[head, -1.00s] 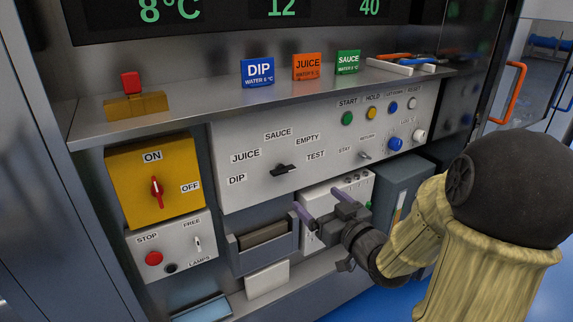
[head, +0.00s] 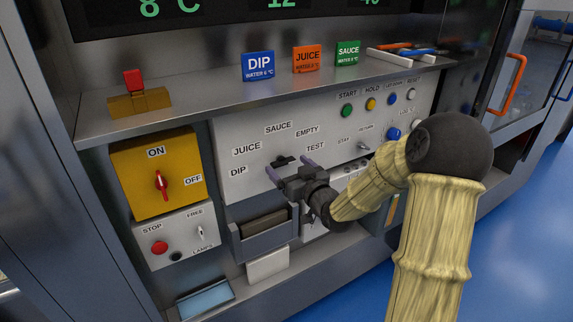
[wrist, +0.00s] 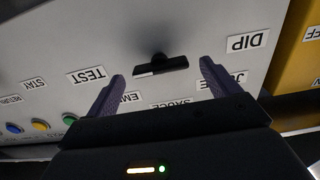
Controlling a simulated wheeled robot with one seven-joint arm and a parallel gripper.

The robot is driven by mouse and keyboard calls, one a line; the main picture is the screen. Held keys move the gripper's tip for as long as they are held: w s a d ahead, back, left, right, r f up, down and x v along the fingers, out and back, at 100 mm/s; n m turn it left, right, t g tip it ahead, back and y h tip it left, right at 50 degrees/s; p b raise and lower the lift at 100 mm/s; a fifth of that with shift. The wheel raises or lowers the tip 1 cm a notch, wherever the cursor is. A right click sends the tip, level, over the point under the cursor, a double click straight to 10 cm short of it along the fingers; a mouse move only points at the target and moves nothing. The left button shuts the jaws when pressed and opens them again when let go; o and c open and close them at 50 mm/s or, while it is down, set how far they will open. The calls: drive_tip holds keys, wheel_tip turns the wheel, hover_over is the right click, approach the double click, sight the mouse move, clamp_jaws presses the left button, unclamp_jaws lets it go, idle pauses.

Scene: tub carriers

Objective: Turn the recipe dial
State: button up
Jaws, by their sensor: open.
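The recipe dial (head: 285,161) is a black knob on the white control panel (head: 236,196), with the labels DIP, JUICE, SAUCE, EMPTY and TEST around it. My gripper (head: 282,172) is just in front of the dial and hides part of it in the head view. In the wrist view, the dial (wrist: 160,66) shows as a dark bar with a light strip at one end. It lies between and beyond the two open purple fingers of my gripper (wrist: 162,82). The fingers look apart from the knob; the exact distance in depth is hard to tell.
A yellow box with a red ON/OFF switch (head: 161,183) is at the left, above a red STOP button (head: 159,248). A steel shelf (head: 205,107) juts out above the panel. A grey bin (head: 258,249) sits below. Several buttons and a blue knob (head: 393,134) are at the right.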

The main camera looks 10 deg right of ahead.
drive_tip(key=shift+x, duration=0.95)
drive_tip(key=c, duration=1)
